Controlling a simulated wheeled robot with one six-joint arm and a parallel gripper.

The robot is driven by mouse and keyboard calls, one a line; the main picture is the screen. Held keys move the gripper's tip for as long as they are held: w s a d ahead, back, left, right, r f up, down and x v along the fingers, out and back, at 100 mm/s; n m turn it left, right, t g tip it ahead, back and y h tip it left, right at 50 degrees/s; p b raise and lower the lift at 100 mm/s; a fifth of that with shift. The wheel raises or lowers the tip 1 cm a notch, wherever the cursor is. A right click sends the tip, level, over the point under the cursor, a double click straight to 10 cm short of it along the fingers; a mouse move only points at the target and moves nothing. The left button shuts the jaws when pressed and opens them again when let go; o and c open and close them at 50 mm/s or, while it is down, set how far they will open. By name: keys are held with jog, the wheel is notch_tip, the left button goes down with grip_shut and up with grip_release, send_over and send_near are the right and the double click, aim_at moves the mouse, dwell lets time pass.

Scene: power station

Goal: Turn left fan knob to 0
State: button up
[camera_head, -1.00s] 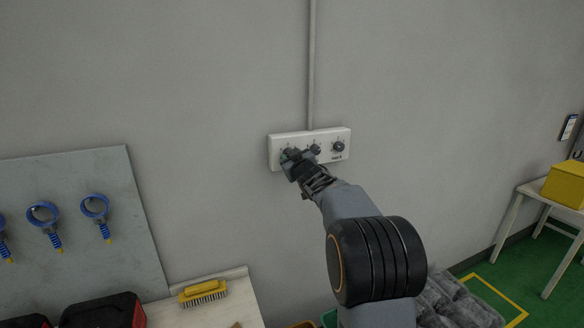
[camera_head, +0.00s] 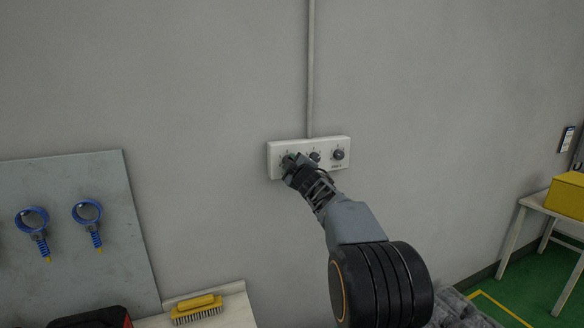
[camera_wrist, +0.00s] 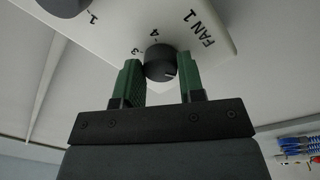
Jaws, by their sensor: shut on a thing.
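A white control panel (camera_head: 326,143) on the wall carries three dark knobs in a row. The left fan knob (camera_wrist: 160,62) shows in the wrist view beside the print "FAN 1", with the figures 3 and 4 near it and a short white mark on its face. My gripper (camera_wrist: 160,80) is shut on this knob, one green finger at each side. In the head view my gripper (camera_head: 290,164) covers most of the left knob. The middle knob (camera_head: 315,156) and right knob (camera_head: 338,154) are free. The left knob's 0 mark cannot be made out.
A conduit (camera_head: 310,70) runs up the wall from the panel. A grey board (camera_head: 80,240) with blue ring tools hangs at left. A yellow brush (camera_head: 197,308) lies on a bench below. A yellow box (camera_head: 567,195) stands on a table at right.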

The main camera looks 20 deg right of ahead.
dwell(0.4)
jog(key=o, duration=0.9)
jog(key=shift+o, duration=0.2)
jog(key=s+b, duration=0.2)
jog(key=s, duration=1.1)
jog(key=shift+s+a+f, duration=0.2)
jog(key=shift+s+f, duration=0.15)
jog(key=shift+s, duration=0.05)
